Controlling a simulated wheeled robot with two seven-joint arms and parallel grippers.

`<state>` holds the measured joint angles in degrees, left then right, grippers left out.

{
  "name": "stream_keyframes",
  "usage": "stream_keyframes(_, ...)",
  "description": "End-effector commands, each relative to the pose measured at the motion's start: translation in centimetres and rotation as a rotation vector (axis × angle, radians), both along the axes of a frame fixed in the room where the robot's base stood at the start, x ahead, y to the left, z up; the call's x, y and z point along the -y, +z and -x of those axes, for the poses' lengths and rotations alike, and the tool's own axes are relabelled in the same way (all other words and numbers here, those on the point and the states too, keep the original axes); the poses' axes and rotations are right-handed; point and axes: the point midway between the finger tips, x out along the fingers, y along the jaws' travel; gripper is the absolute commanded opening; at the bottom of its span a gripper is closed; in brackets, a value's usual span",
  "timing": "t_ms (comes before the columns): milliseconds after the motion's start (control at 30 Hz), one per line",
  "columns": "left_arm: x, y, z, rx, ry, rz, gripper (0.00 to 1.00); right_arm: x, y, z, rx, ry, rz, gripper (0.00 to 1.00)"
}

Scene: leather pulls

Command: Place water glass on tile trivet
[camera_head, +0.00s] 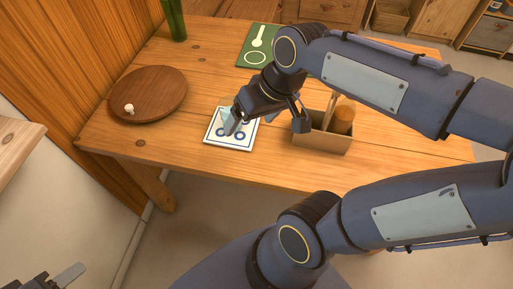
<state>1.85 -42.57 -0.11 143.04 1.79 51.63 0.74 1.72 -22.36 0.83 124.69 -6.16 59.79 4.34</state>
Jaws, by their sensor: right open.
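The tile trivet (214,138) is a white square with blue rings, lying flat on the wooden table. A pale, see-through shape that looks like the water glass (227,114) shows over the trivet's upper left part. A finger of my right gripper partly covers it, so I cannot tell its full outline or exactly how it rests. My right gripper (267,123) is open, reaching down with one finger over the trivet beside the glass and the other to the right, near the wooden box. My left gripper (68,276) shows only in part at the bottom left corner, away from the table.
A round brown wooden plate (155,94) with a small white knob-like thing (129,108) is on the left. A wooden box (318,141) holding jars stands right of the trivet. A green board (252,59) and green bottle (174,18) are behind.

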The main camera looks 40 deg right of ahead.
Motion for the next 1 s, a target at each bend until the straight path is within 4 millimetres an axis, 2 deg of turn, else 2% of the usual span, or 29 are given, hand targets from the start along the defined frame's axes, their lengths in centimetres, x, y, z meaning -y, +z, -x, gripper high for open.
stream_keyframes(33, 0.0, 0.0, 0.0, 0.0, 0.0, 0.0, 0.44, -0.7, -0.5, 2.0, 0.043, -0.013, -0.027, 0.86)
stream_keyframes(100, 0.0, 0.0, 0.0, 0.0, 0.0, 0.0, 0.44, -1.7, -1.3, 3.8, 0.092, -0.023, -0.061, 0.86)
stream_keyframes(200, 0.0, 0.0, 0.0, 0.0, 0.0, 0.0, 0.44, -2.7, -2.3, 5.5, 0.141, -0.034, -0.094, 0.86)
stream_keyframes(300, 0.0, 0.0, 0.0, 0.0, 0.0, 0.0, 0.44, -3.3, -2.9, 6.3, 0.167, -0.041, -0.111, 0.86)
stream_keyframes(633, 0.0, 0.1, 0.0, 0.0, 0.0, 0.0, 0.44, -3.5, -3.0, 6.5, 0.172, -0.043, -0.116, 0.86)
stream_keyframes(733, 0.0, 1.5, 0.0, 0.0, 0.0, 0.0, 0.44, -3.5, -1.6, 6.5, 0.172, -0.043, -0.116, 0.86)
stream_keyframes(900, 0.0, 5.0, 0.0, 0.0, 0.0, 0.0, 0.44, -3.5, 1.9, 6.5, 0.172, -0.042, -0.115, 0.86)
stream_keyframes(1000, 0.0, 5.1, 0.0, 0.001, 0.0, 0.0, 0.44, -3.4, 2.0, 6.5, 0.172, -0.042, -0.115, 0.86)
